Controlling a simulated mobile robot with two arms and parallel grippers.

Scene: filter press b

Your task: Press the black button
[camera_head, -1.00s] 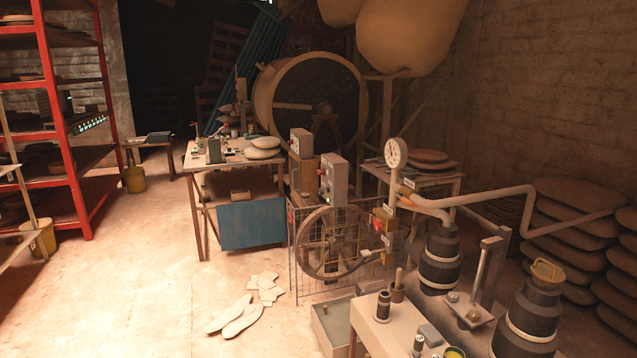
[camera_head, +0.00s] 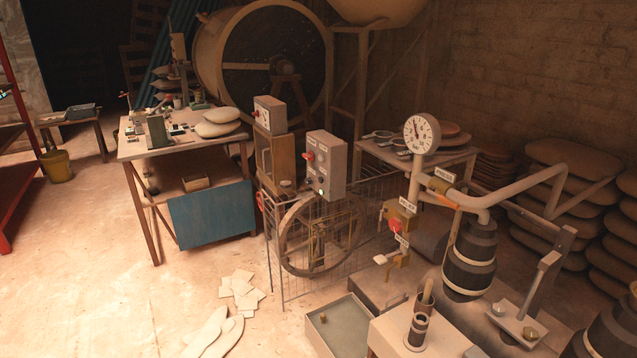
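A grey control box (camera_head: 325,165) stands above the wheel and wire guard near the middle of the view. The dark controls are too small to tell which is the black button. A second, smaller grey box (camera_head: 268,115) with a red control stands behind it to the left. Neither of my grippers is in view.
A wire guard (camera_head: 290,270) surrounds the spoked wheel (camera_head: 318,235). A workbench (camera_head: 150,157) stands to the left, a pressure gauge (camera_head: 421,133) and pipes to the right. Loose sheets (camera_head: 240,288) lie on the floor. Floor at the left front is clear.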

